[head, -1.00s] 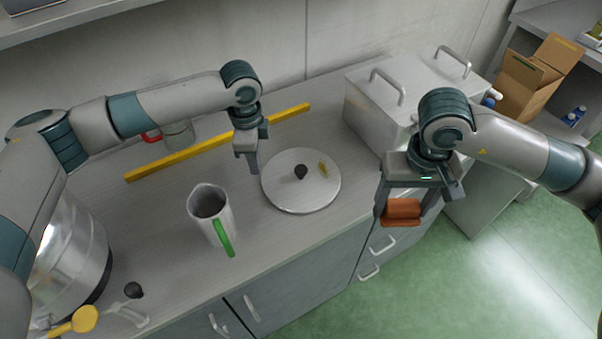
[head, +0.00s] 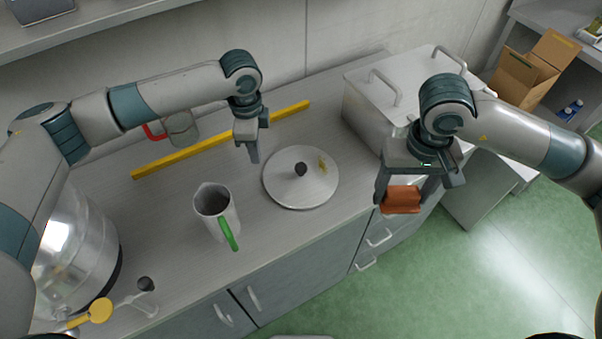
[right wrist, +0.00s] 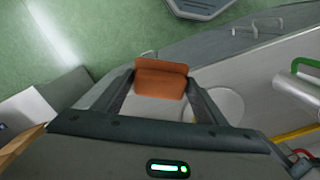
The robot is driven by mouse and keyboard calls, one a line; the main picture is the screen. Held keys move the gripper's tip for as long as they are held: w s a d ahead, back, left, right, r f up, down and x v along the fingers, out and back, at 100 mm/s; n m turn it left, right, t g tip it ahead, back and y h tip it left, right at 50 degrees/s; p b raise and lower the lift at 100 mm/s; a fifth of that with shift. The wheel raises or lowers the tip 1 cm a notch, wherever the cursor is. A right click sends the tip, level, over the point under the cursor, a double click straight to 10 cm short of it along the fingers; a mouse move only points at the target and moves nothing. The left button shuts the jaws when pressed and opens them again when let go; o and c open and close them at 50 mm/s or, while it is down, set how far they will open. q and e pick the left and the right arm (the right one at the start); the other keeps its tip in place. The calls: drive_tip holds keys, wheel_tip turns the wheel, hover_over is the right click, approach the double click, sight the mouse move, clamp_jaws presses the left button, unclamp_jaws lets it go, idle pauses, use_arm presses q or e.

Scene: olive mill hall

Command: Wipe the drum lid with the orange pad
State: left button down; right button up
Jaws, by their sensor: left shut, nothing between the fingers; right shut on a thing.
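The drum lid (head: 290,192) is a round pale metal disc with a dark knob (head: 301,170). It lies flat on the worktop, with a small yellow-brown smear (head: 322,163) near its far right edge. My right gripper (head: 403,203) is shut on the orange pad (head: 400,199), held in the air to the right of the lid, near the counter's front edge. The right wrist view also shows the pad (right wrist: 160,79) between the fingers, with part of the lid (right wrist: 229,103) behind it. My left gripper (head: 254,158) is shut and empty, above the worktop beside the lid's far left edge.
A metal jug with a green handle (head: 229,235) stands left of the lid. A yellow bar (head: 220,141) lies behind. A lidded metal box (head: 375,110) stands at the back right. A shiny drum (head: 75,250) and yellow-ended tool (head: 98,311) are at the left.

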use_arm(q)
drive_tip(key=shift+r, duration=0.1)
use_arm(e)
wheel_tip(320, 180, down, 3)
drive_tip(key=b, duration=0.3)
drive_tip(key=shift+f, duration=0.1)
use_arm(q)
wheel_tip(320, 180, up, 12)
idle(0.5)
